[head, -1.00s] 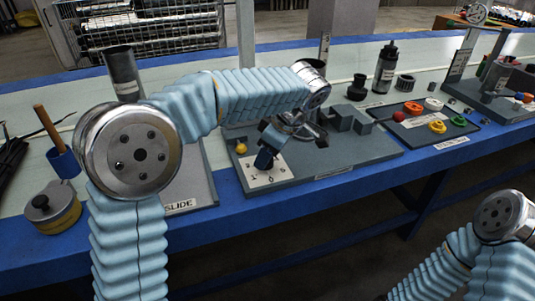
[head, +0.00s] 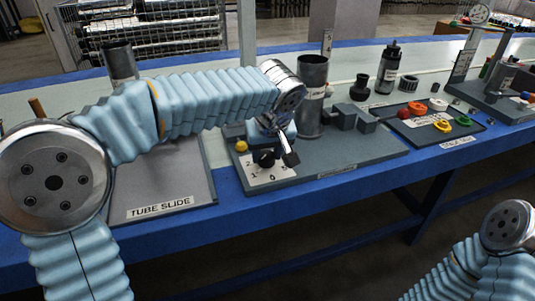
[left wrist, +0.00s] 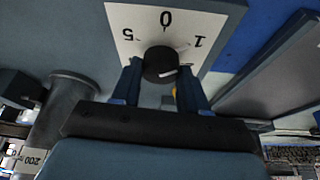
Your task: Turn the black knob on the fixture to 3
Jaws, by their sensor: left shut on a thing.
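The black knob (head: 264,158) sits on a white dial plate (head: 268,178) at the front left of the grey fixture. In the left wrist view the knob (left wrist: 160,64) is between the two blue fingers of my left gripper (left wrist: 160,76), which is shut on it. The dial plate (left wrist: 208,22) shows 5, 0 and 1 there; the other numbers are hidden by the knob and gripper. A small white mark shows on the knob's gripper-side edge. My left gripper (head: 269,148) reaches down over the dial in the head view. My right gripper is not in view.
The fixture base (head: 340,164) carries a grey cylinder (head: 312,95), grey blocks (head: 352,117) and a yellow ball (head: 241,146). The tube slide board (head: 165,190) lies to the left. A tray with coloured rings (head: 441,125) and a dark bottle (head: 387,68) are to the right.

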